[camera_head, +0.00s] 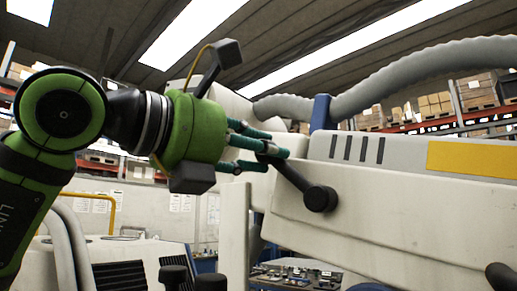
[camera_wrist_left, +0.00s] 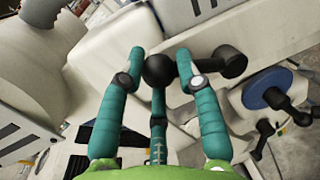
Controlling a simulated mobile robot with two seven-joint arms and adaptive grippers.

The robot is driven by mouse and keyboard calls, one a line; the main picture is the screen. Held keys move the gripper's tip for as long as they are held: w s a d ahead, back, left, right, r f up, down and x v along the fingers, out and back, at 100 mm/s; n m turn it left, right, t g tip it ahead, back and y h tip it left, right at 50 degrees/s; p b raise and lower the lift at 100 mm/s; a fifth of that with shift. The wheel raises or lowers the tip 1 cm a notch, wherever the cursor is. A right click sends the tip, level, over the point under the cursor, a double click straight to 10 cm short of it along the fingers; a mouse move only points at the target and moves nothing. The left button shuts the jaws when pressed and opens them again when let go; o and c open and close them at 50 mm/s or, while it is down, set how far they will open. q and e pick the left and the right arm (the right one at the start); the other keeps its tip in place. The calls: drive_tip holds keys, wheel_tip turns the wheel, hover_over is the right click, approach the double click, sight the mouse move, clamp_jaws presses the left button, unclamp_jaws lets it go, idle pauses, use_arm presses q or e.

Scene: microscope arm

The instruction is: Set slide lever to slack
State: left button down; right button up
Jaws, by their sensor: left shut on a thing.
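The slide lever (camera_head: 297,180) is a black bar with a round pivot on the side of the white microscope arm (camera_head: 375,215). It slants up and left from its pivot to its knob end. My left gripper (camera_head: 275,153) reaches in from the left, with its teal fingers around that end. In the left wrist view, the fingers (camera_wrist_left: 160,62) are closed about the lever's black ball knob (camera_wrist_left: 159,71), and its pivot (camera_wrist_left: 232,61) lies to the right. The fingers partly hide the knob in the head view. My right gripper is in neither view.
A blue disc with a black knob (camera_wrist_left: 268,92) sits right of the lever in the wrist view. A grey corrugated hose (camera_head: 420,70) runs above the arm. A white upright post (camera_head: 233,225) stands below my gripper. Another black knob (camera_head: 501,277) is at lower right.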

use_arm(q)
drive_tip(key=s+d+r+m+y+p, duration=0.2)
drive_tip(key=s+d+m+p, duration=0.3)
drive_tip(key=m, duration=0.5)
drive_tip(key=shift+d+r+m+y+p, duration=0.3)
drive_tip(key=shift+d+r+p, duration=0.1)
drive_tip(key=shift+d+p, duration=0.5)
drive_tip(key=c, duration=0.9)
unclamp_jaws()
drive_tip(key=shift+d, duration=0.1)
drive_tip(key=shift+o, duration=0.2)
drive_tip(key=shift+w+f, duration=0.1)
drive_tip(key=v, duration=1.2)
